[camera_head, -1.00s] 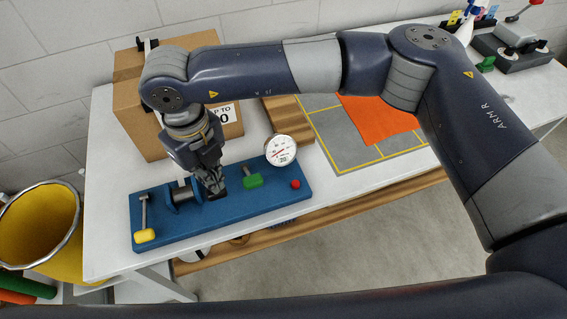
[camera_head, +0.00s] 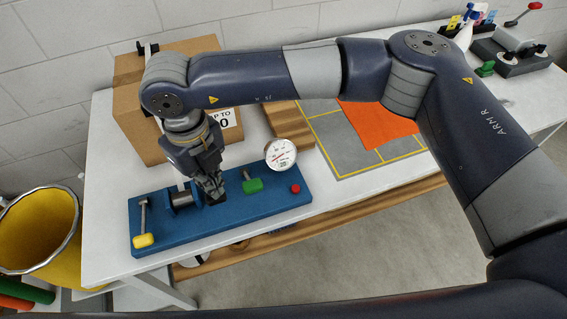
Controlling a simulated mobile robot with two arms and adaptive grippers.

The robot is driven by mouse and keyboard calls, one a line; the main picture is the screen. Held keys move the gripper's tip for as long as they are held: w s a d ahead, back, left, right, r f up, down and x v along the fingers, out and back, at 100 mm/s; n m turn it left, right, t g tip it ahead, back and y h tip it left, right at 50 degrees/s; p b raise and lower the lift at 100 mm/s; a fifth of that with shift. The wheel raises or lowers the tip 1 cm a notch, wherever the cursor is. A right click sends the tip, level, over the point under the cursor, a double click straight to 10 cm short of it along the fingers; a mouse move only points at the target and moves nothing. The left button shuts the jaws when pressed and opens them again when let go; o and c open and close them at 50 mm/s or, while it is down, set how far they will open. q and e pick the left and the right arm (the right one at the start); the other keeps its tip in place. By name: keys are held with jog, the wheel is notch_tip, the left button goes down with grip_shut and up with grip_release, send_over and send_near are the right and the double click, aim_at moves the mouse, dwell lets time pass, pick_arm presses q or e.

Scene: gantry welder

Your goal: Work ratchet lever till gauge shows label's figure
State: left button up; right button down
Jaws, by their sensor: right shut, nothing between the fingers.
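A blue base plate (camera_head: 228,215) lies along the front left of the white table. At its left end stands a thin lever with a yellow grip (camera_head: 144,240), next to a dark drum (camera_head: 184,197). A round white gauge (camera_head: 280,153) with a red needle stands at the back right of the plate; its figures are too small to read. A label (camera_head: 222,118) on the cardboard box is partly hidden by my arm. My right gripper (camera_head: 216,193) is shut and empty, pointing down over the plate, right of the drum and apart from the yellow grip. My left gripper is not in view.
A green handle (camera_head: 253,186) and red knob (camera_head: 295,188) are on the plate's right part. The cardboard box (camera_head: 135,110) stands behind. A yellow bucket (camera_head: 38,240) is left of the table. A grey mat with an orange sheet (camera_head: 380,118) lies right.

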dwell(0.4)
jog(key=shift+s+d+f+b, duration=0.1)
jog(key=shift+s+f+b, duration=0.15)
jog(key=shift+f+b, duration=0.5)
jog(key=shift+s+f+b, duration=0.2)
jog(key=shift+f+b, duration=0.4)
jog(key=shift+b, duration=0.1)
jog(key=f+b, duration=0.1)
jog(key=s+f+b, duration=0.1)
jog(key=b, duration=0.1)
jog(key=shift+d+f, duration=0.2)
jog(key=shift+f, duration=0.25)
